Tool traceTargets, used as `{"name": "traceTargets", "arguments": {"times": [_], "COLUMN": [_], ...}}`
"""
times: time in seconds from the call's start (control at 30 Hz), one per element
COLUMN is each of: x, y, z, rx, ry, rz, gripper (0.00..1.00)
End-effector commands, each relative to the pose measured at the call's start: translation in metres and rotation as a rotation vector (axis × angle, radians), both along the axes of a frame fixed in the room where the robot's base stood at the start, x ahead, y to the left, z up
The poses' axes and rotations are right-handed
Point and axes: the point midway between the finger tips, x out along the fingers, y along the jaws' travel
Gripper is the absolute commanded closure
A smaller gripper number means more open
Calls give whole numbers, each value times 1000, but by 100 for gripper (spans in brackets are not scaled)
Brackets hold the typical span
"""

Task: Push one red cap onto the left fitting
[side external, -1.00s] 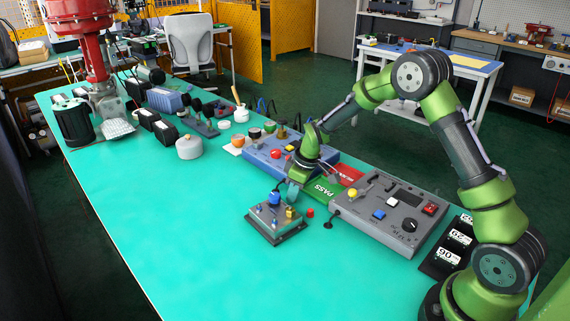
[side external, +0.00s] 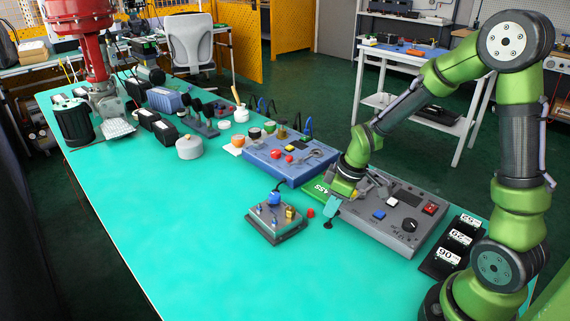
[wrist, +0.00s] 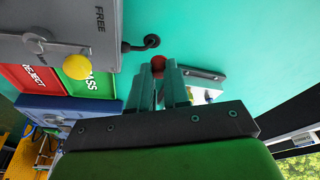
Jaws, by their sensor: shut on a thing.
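The small grey manifold block (side external: 261,223) with brass fittings (side external: 290,213) and a blue gauge (side external: 273,198) stands on the teal table. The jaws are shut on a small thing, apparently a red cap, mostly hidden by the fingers. The block (wrist: 205,95) is partly hidden behind a finger.
A grey control box (side external: 400,228) stands right of my gripper, with a cable at its front edge. A green PASS plate (side external: 318,187) and a blue box (side external: 290,170) lie behind. Black blocks (side external: 450,245) stand at right. The front of the table is clear.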

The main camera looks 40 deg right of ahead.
Motion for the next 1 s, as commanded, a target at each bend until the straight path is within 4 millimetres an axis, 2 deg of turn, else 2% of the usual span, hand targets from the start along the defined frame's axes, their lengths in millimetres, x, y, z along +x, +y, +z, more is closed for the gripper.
{"name": "traceTargets", "arguments": {"times": [0.1,0.17,0.27,0.37,0.5,0.6,0.77,1.0], "x": [-12,-13,4,29,61,75,84,81], "y": [4,12,30,55,91,108,113,112], "z": [1,0,6,18,40,55,69,56], "rx": [0,1,-1,2,2,-1,-3,0], "ry": [1,3,-15,-27,-32,-27,-12,2], "rz": [9,31,98,193,324,391,428,433], "gripper": [100,100,100,100,100,100,100,100]}}
